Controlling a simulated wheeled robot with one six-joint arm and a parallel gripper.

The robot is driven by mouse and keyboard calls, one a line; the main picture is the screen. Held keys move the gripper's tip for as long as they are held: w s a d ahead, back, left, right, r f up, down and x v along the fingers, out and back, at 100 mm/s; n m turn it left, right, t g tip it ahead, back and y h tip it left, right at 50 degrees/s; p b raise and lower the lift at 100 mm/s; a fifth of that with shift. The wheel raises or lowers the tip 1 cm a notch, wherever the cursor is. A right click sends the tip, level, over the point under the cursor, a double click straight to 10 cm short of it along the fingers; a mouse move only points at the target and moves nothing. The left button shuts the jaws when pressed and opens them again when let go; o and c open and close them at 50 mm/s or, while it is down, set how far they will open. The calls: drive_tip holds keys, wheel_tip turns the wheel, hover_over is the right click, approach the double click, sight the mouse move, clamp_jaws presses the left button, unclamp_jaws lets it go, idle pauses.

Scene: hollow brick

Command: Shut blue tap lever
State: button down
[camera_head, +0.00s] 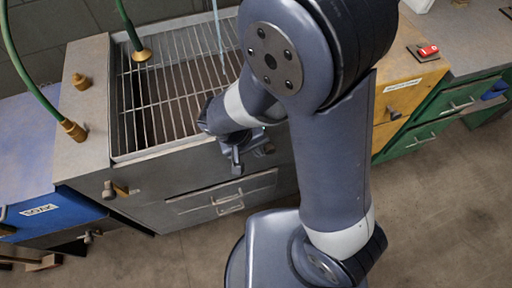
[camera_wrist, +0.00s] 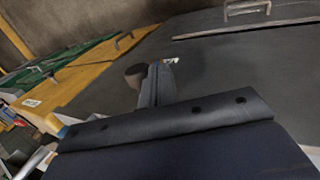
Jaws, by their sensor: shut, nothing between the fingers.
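My gripper (camera_head: 237,165) is at the front edge of the metal sink unit in the head view, pointing down in front of its grey front panel. Its fingers (camera_wrist: 158,85) are shut with nothing between them in the wrist view. A dark round knob (camera_wrist: 135,75) shows right beside the fingers; I cannot tell whether they touch. I cannot clearly make out a blue tap lever. A small blue object (camera_head: 494,90) sits at the green cabinet's edge at far right, but I cannot tell what it is. My arm hides part of the sink front.
The sink has a wire grate (camera_head: 180,75). Green hoses with brass ends (camera_head: 73,130) stand at left. A blue cabinet (camera_head: 45,218) is at left, yellow and green drawers (camera_head: 440,120) at right.

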sight(271, 147)
drive_tip(key=d, duration=0.1)
drive_tip(key=w+d+r+b, duration=0.1)
drive_tip(key=d, duration=0.1)
drive_tip(key=shift+r, duration=0.2)
drive_tip(key=shift+d, duration=0.1)
idle(0.4)
drive_tip(key=shift+r, duration=0.1)
